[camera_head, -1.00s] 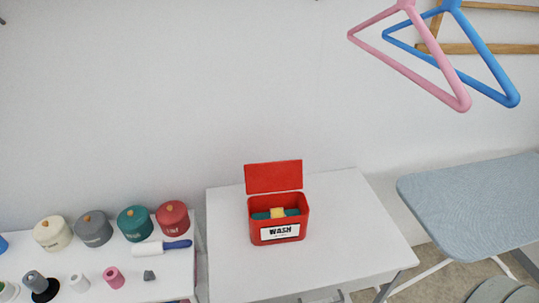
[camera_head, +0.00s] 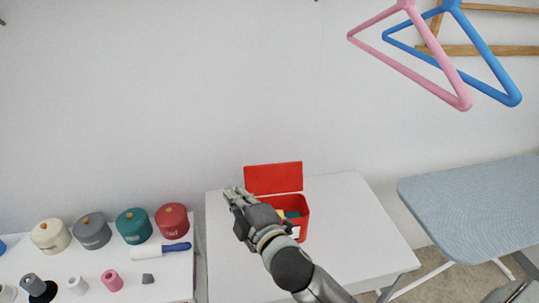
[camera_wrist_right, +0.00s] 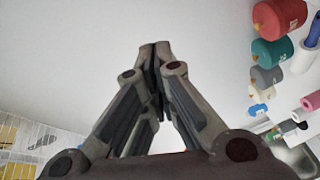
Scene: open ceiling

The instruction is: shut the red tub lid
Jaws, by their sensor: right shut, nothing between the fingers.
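The red tub (camera_head: 302,226) stands on a white table, partly hidden behind my right arm. Its red lid (camera_head: 274,178) stands upright and open at the back edge, against the white wall. A little teal and yellow content shows inside the tub. My right gripper (camera_head: 232,192) is shut and empty, just left of the lid and apart from it in the head view. In the right wrist view the closed fingertips (camera_wrist_right: 155,48) point at blank white surface, and the tub is not seen there. My left gripper is not in view.
An ironing board (camera_head: 475,208) is at right. Pink and blue hangers (camera_head: 415,55) hang above. The white table (camera_head: 355,225) is clear right of the tub.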

